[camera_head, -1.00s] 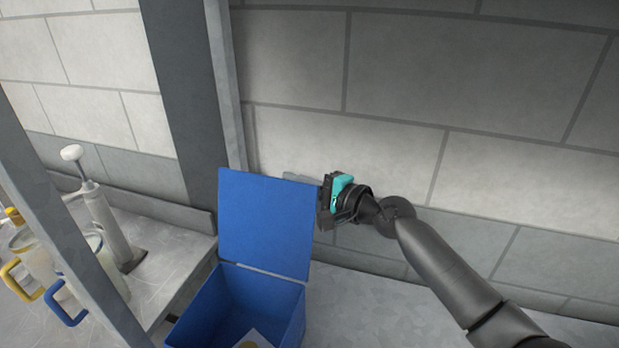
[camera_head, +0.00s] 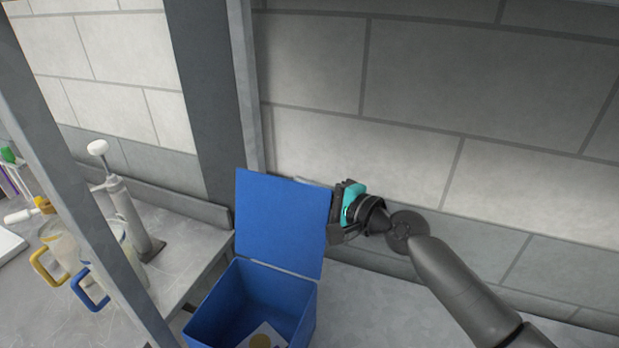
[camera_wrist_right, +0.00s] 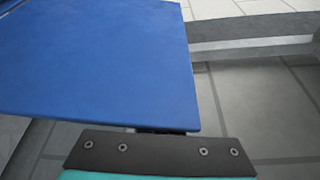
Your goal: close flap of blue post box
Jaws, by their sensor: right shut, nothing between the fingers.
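The blue post box (camera_head: 208,318) stands open on the grey surface. Its flap (camera_head: 281,222) is raised nearly upright at the back. A pale item with a yellowish round patch (camera_head: 262,339) lies inside. My right gripper (camera_head: 335,222) is shut and empty at the flap's right edge, its tips partly behind that edge. Whether they touch cannot be told. In the right wrist view the flap (camera_wrist_right: 95,62) fills the upper left, just beyond the gripper body, and hides the fingertips (camera_wrist_right: 160,131) almost wholly. My left gripper is not in view.
A grey post (camera_head: 85,190) crosses the left side. Left of the box, a bench (camera_head: 185,262) holds a pump-like tool (camera_head: 128,215) and jugs with yellow (camera_head: 45,268) and blue handles (camera_head: 88,290). A block wall (camera_head: 400,150) stands close behind the flap and my right arm.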

